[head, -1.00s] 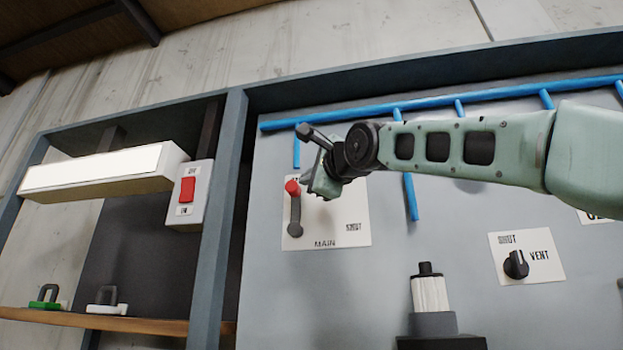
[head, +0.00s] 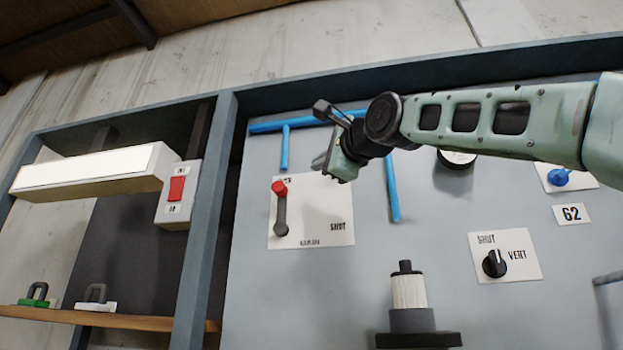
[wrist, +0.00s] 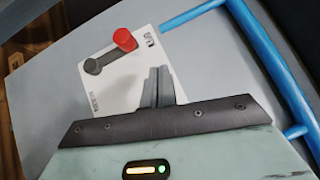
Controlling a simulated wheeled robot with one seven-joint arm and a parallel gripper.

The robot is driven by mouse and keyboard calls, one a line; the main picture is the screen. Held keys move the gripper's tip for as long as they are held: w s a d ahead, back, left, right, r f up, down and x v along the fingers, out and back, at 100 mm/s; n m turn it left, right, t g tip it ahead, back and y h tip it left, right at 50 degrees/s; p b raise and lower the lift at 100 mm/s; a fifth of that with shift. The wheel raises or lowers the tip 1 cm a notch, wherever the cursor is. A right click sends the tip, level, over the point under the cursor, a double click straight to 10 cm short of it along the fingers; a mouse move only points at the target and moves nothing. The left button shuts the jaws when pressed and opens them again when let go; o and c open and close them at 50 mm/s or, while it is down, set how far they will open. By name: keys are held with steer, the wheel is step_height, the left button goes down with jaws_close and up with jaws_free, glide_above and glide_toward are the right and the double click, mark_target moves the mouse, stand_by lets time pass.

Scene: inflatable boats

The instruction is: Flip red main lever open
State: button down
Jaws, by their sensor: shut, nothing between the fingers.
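The main lever (head: 280,207) is a dark grey arm with a red knob (head: 279,187) at its top end, on a white plate (head: 313,212) marked SHUT at its right side. It stands upright, knob above the pivot; a label at the plate's top is partly covered. The lever also shows in the wrist view (wrist: 109,52), left of and beyond the fingers. My gripper (head: 322,160) is above and right of the knob, apart from it. In the wrist view its fingers (wrist: 158,84) are together and empty, in front of the plate.
Blue pipes (head: 393,185) run along the panel behind my arm. A vent knob (head: 495,263) sits on a plate at right. A white-and-dark cylinder (head: 408,291) stands below. A post (head: 207,220) and a red switch box (head: 177,194) are left of the lever.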

steer(key=s+d+r+b, duration=0.1)
steer(key=s+d, duration=0.2)
steer(key=s, duration=0.2)
steer(key=shift+s+b, duration=0.15)
steer(key=shift+b, duration=0.15)
